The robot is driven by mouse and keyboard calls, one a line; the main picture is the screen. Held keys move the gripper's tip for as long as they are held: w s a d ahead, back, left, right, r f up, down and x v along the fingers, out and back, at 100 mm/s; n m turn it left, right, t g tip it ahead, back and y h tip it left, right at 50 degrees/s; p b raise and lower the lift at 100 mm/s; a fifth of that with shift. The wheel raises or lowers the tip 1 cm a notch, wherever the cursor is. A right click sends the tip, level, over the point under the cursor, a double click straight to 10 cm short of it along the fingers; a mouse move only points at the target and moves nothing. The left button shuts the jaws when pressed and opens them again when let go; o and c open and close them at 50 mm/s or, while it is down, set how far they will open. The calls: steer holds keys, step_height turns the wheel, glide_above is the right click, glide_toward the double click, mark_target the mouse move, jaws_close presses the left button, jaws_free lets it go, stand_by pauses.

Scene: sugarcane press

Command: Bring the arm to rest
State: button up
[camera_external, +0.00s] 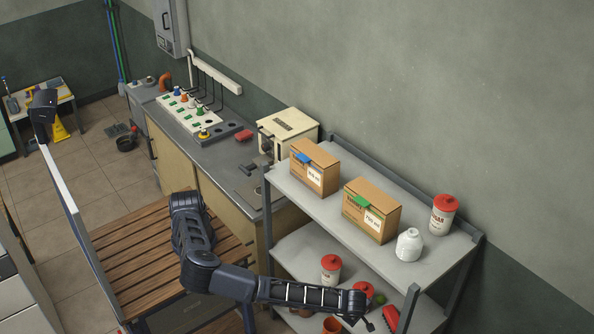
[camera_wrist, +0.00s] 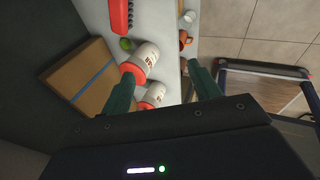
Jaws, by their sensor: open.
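My arm reaches from the slatted wooden platform (camera_external: 160,250) toward the lower shelf (camera_external: 295,250) in the external view. My gripper (camera_external: 368,322) is at the near edge of that shelf, next to a red box-like item (camera_external: 391,318). In the wrist view my gripper (camera_wrist: 163,82) shows two dark green fingers set wide apart, with nothing visibly held. In the external view, one red-lidded jar (camera_external: 331,266) stands on the lower shelf.
The upper shelf holds two cardboard boxes (camera_external: 314,168) (camera_external: 372,212), a white bottle (camera_external: 409,246) and a red-lidded jar (camera_external: 442,214). An orange cup (camera_external: 331,324) sits low by my forearm. A workbench (camera_external: 225,150) runs behind. Tiled floor (camera_external: 90,160) is open at left.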

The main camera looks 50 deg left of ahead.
steer(key=a+r+m+t, duration=0.2)
steer(key=a+r, duration=0.6)
steer(key=r, duration=0.6)
steer(key=s+a+r+m+t+h, duration=0.1)
steer(key=a+r+m, duration=0.2)
steer(key=a+r, duration=0.7)
steer(key=a+r+m+t, duration=0.2)
steer(key=a+r, duration=0.3)
steer(key=r, duration=1.2)
steer(key=a+r+m+g+h, duration=0.15)
steer(key=a+r, duration=0.25)
steer(key=a, duration=1)
steer(key=a+r+m, duration=0.3)
steer(key=a+r, duration=0.1)
steer(key=a, duration=1)
steer(key=s+a+f+m+g, duration=0.1)
steer(key=a+f+m, duration=0.3)
steer(key=a+f, duration=0.4)
steer(key=s+a+f+m+g, duration=0.1)
steer(key=a+f+m+g, duration=0.1)
steer(key=a+f, duration=0.6)
steer(key=a+m, duration=0.1)
steer(key=a, duration=0.6)
steer(key=shift+s+m+g, duration=0.3)
steer(key=shift+m+g, duration=0.05)
steer(key=shift+c, duration=0.3)
